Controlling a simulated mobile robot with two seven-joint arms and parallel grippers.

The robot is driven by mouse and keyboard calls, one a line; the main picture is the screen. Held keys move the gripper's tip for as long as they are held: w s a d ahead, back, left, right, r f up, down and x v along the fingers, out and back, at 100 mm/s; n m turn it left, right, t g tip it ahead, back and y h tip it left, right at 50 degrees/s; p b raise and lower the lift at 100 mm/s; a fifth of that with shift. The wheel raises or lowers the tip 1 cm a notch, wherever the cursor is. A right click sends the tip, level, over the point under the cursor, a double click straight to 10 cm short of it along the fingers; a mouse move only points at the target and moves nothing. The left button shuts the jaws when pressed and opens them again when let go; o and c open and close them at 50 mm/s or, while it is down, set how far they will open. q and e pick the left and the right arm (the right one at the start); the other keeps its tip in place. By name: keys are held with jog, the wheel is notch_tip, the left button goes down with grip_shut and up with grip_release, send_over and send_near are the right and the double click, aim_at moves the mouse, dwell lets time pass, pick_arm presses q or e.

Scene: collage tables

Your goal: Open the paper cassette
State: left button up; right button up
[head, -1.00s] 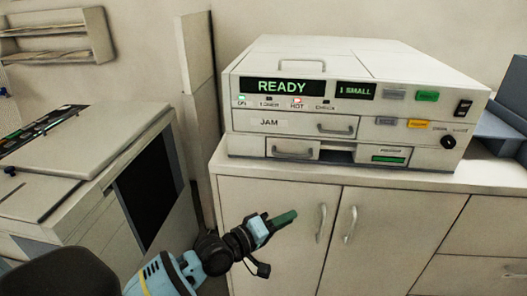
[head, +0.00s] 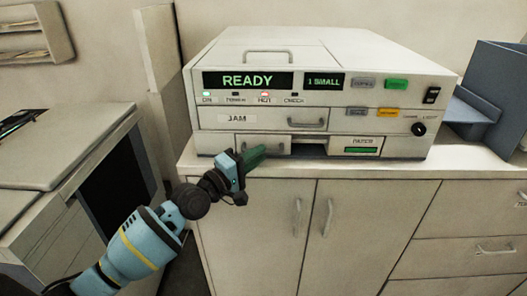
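A cream office machine (head: 310,68) stands on a cabinet top and shows a lit READY display. Its bottom row has a panel with a bar handle (head: 263,146) on the left, a dark gap in the middle, and a panel marked PAPER (head: 356,142) with a green strip on the right. The bottom row looks closed. My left gripper (head: 254,157), with green fingers, is in front of the bottom-left panel, close to its handle and overlapping its lower left part. Whether it touches the handle, and the gap between its fingers, cannot be told. My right gripper is out of view.
The JAM drawer (head: 262,119) with its own handle is just above and closed. Cabinet doors (head: 255,225) with handles are below the machine. Another machine (head: 60,160) stands at left, and a blue-grey device (head: 485,100) is at right.

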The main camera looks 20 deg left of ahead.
pick_arm(q)
jog(key=shift+x, duration=1.4)
grip_shut()
